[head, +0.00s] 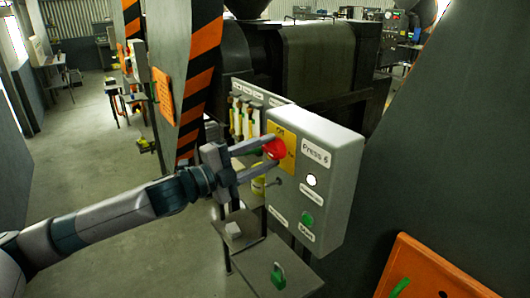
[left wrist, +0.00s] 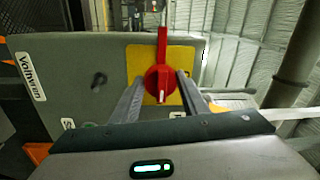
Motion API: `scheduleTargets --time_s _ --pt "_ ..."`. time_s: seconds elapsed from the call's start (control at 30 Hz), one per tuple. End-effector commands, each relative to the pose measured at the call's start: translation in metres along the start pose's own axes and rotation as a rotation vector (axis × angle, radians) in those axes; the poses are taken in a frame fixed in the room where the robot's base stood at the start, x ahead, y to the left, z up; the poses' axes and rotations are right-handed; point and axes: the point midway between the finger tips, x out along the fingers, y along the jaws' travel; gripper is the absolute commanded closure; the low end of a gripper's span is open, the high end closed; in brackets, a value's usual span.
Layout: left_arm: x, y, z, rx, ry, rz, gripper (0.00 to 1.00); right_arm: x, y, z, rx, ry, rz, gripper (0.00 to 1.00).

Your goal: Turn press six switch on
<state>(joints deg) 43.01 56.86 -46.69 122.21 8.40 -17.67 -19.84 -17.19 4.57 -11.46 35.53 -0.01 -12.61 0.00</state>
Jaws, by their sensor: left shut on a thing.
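The grey control box labelled "Press 6" (head: 335,165) stands in the middle of the head view. Its red rotary switch (head: 275,148) sits on a yellow plate (head: 285,133). My left gripper (head: 268,155) reaches in from the left with its fingers at the switch. In the left wrist view the red switch (left wrist: 159,80) shows between the two fingers, with its yellow plate (left wrist: 134,60) behind. The gripper is shut on the switch's knob. The fingers hide part of the plate. The right gripper is not in view.
The box also carries a white lamp (head: 311,180) and a green button (head: 307,219). A small table (head: 290,285) below holds a green padlock (head: 278,275). An orange panel (head: 430,270) is at lower right. A striped column (head: 200,80) stands behind; open floor lies left.

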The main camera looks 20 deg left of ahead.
Motion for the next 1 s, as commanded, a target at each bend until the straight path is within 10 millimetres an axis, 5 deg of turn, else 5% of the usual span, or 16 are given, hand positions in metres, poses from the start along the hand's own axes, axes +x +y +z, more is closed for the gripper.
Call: scheduleTargets --time_s 0.37,0.4,0.47,1.0 --pt "0.000 0.001 0.000 0.007 0.001 0.000 0.82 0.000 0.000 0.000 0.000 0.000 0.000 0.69" --pt "0.000 0.001 0.000 0.007 0.001 0.000 0.50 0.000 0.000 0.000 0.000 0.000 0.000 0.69" --pt "0.000 0.001 0.000 0.007 0.001 0.000 0.41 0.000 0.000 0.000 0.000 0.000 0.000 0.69" --pt "-0.012 0.003 0.001 0.005 -0.001 0.001 0.41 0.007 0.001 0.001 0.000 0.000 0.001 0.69"
